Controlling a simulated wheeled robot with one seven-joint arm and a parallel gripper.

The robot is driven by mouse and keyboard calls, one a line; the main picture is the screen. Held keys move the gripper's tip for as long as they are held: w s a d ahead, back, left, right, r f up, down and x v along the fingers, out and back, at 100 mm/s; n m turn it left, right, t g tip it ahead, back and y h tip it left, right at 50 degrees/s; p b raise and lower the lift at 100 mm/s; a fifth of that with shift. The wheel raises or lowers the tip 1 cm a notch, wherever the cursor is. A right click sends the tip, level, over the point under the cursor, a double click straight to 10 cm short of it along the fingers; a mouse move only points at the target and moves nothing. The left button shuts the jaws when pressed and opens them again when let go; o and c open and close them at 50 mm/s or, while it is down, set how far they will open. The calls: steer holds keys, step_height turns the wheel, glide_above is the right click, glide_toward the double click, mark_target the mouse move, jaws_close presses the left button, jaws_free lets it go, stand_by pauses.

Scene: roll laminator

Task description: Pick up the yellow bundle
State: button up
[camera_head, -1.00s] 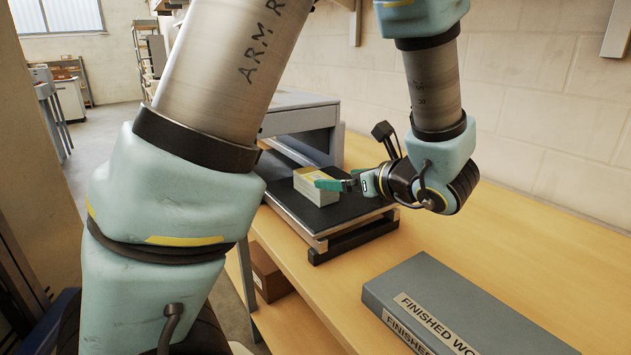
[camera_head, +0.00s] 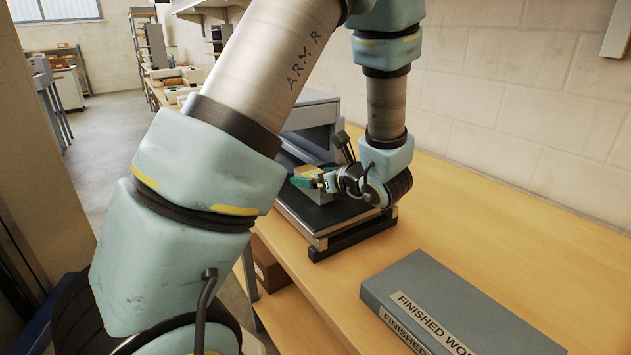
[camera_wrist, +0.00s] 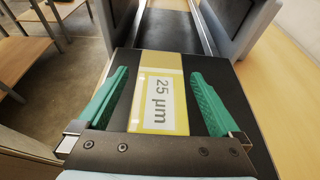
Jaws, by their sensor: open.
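The yellow bundle (camera_wrist: 159,97) is a block with a yellow top and a white label reading "25 µm". It lies on the black bed of the laminator, and its top also shows in the head view (camera_head: 306,171). My gripper (camera_wrist: 157,90) has two green fingers, open, one on each side of the bundle in the wrist view, with gaps between fingers and bundle. In the head view my gripper (camera_head: 303,181) is at the bundle and partly hides it. I cannot tell how far down the fingers reach.
The grey laminator (camera_head: 309,109) stands behind the bundle, its black bed (camera_head: 335,215) reaching forward on the wooden bench (camera_head: 440,215). A grey box (camera_head: 445,305) marked "FINISHED WO..." lies at front right. A brown box (camera_head: 268,268) sits below the bench. Bench to the right is clear.

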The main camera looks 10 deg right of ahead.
steer(key=c, duration=1.5)
jaws_close()
steer(key=shift+r, duration=0.15)
